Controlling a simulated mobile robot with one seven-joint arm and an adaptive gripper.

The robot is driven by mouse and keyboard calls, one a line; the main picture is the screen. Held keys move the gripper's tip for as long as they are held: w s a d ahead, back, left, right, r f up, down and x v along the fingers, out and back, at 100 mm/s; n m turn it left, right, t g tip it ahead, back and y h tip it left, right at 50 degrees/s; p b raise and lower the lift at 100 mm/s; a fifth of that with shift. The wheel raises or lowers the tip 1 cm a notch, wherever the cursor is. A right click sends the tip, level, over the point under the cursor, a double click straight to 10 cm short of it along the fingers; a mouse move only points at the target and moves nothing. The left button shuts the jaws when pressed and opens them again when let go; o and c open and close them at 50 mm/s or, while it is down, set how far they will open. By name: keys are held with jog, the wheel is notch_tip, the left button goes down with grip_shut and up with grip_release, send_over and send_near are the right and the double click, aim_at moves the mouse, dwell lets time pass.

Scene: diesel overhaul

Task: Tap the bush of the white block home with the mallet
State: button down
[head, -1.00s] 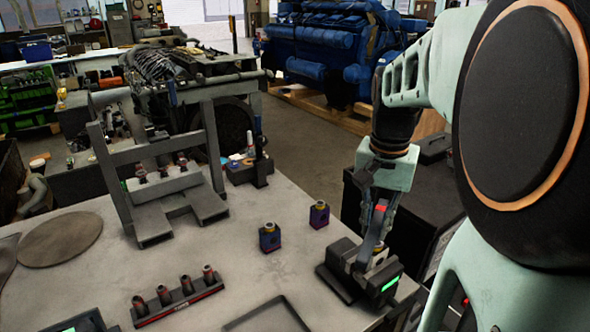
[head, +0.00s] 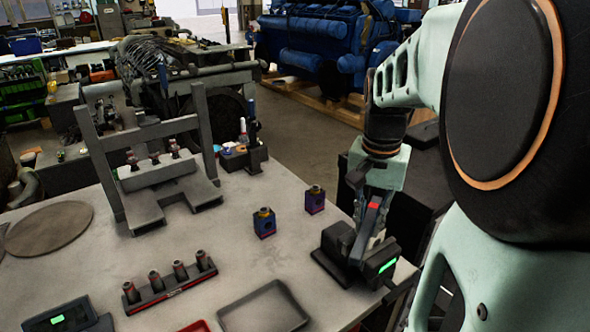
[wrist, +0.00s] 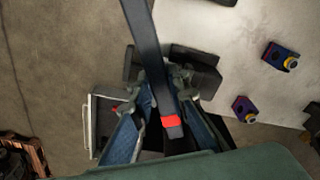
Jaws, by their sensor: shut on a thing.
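My gripper (head: 372,212) is at the right edge of the table, just above a dark fixture (head: 338,240) with a green-lit display. It is shut on the mallet (wrist: 150,45), whose dark handle with a red band runs between the fingers in the wrist view (wrist: 165,95). The mallet's head is not clearly visible. A blue block (head: 264,225) and a purple block (head: 315,201), each with a brass-coloured bush on top, stand left of the gripper. I cannot make out a white block; the gripper covers part of the fixture.
A rack with several dark pegs (head: 170,290) and an empty dark tray (head: 262,308) lie at the front. A grey press-like frame (head: 150,205) stands at the left rear, beside a round plate (head: 48,230). The table between frame and blocks is clear.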

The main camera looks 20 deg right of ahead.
dwell(0.3)
notch_tip(320, 180, down, 6)
jog(key=b, duration=0.5)
jog(key=shift+r+p, duration=2.2)
jog(key=shift+r, duration=0.25)
jog(key=shift+w+r+p, duration=0.1)
jog(key=shift+r+p, duration=0.2)
jog(key=shift+p, duration=0.5)
jog(key=shift+f, duration=0.1)
